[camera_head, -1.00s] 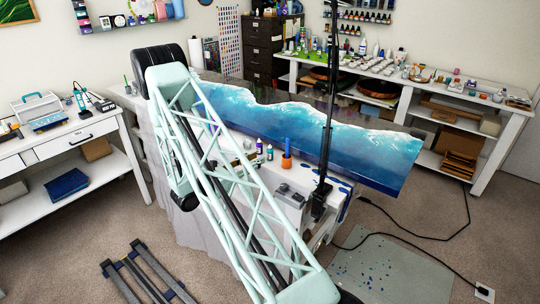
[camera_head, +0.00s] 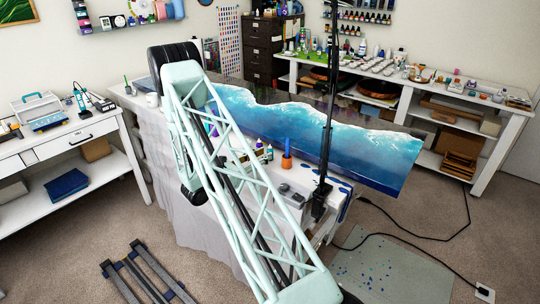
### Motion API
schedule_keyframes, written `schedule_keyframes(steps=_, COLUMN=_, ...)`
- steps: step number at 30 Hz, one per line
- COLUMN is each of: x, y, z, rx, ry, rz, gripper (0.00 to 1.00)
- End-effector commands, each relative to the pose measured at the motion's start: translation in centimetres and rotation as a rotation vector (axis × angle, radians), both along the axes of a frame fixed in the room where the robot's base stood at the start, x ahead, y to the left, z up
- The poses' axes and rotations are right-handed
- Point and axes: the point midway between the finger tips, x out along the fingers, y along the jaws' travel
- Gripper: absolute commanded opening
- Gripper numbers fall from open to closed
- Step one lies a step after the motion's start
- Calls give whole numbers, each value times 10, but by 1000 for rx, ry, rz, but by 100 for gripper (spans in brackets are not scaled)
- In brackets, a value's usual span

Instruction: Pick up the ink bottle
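Small bottles stand on the white-draped table, behind and beside my lattice arm. One white-capped bottle (camera_head: 269,153) stands just right of the arm, left of an orange cup (camera_head: 287,161). Another bottle (camera_head: 259,149) beside it is partly covered by the arm's struts. A purple item (camera_head: 213,130) shows between the struts farther back. I cannot tell which of these is the ink bottle. My gripper cannot be made out in this view, so its opening and any contact are hidden.
A white mug (camera_head: 152,100) stands at the table's left end. Shelves and side tables line the walls. A floor mat (camera_head: 390,262) lies at the right.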

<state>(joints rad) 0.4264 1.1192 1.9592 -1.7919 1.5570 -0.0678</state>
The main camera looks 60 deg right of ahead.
Motion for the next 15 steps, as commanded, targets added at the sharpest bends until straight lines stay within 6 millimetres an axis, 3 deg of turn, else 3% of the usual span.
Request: schedule_keyframes(steps=15, x=-8, y=-43, z=0, rx=0, ry=-1, rz=-1, gripper=24)
